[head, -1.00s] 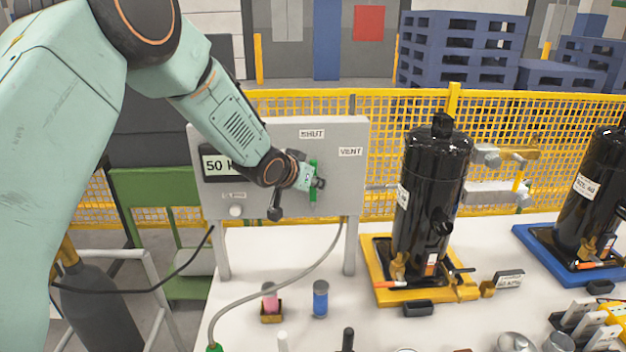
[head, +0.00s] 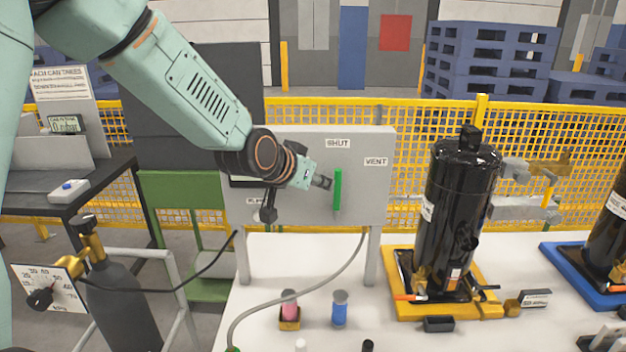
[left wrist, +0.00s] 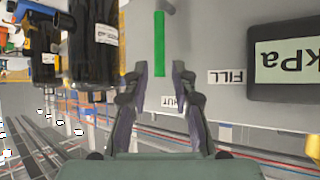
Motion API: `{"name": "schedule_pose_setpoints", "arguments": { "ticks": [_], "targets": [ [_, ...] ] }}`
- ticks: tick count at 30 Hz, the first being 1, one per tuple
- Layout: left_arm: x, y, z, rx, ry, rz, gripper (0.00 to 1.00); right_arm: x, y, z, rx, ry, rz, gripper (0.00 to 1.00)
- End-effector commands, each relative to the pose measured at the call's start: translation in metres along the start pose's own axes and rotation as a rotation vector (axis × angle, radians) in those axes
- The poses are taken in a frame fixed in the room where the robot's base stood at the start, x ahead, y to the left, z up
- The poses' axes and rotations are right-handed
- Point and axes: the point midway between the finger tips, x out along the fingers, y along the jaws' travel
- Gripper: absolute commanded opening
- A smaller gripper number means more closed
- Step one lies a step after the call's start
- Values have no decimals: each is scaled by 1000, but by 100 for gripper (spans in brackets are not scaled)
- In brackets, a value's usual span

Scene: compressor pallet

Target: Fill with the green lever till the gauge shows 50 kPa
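The green lever (head: 337,190) stands upright on the grey panel (head: 375,200), below the SHUT label (head: 338,143). The VENT label (head: 376,161) is to its right. My left gripper (head: 326,182) is just left of the lever in the head view. The FILL label (left wrist: 226,77) shows there too. The gauge display (left wrist: 290,55) shows only "kPa"; its number is out of frame, and my arm covers most of it in the head view.
A black compressor (head: 455,220) stands on a yellow tray (head: 405,306) right of the panel. A hose (head: 320,290) runs below the panel across the white table. Pink (head: 290,300) and blue (head: 340,308) small items stand in front. A gas cylinder (head: 115,300) is at the left.

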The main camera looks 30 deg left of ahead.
Motion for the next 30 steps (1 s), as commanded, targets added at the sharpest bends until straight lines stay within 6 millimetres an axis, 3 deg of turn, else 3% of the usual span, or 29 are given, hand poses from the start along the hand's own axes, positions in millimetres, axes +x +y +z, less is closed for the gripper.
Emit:
{"name": "schedule_pose_setpoints", "arguments": {
  "ticks": [8,30],
  "targets": [
    [-18,0,1,-1,-1,2,26,0,0,0,0,0,0,0],
    [-20,1,2,1,-2,2,26,0,0,0,0,0,0,0]
  ]
}}
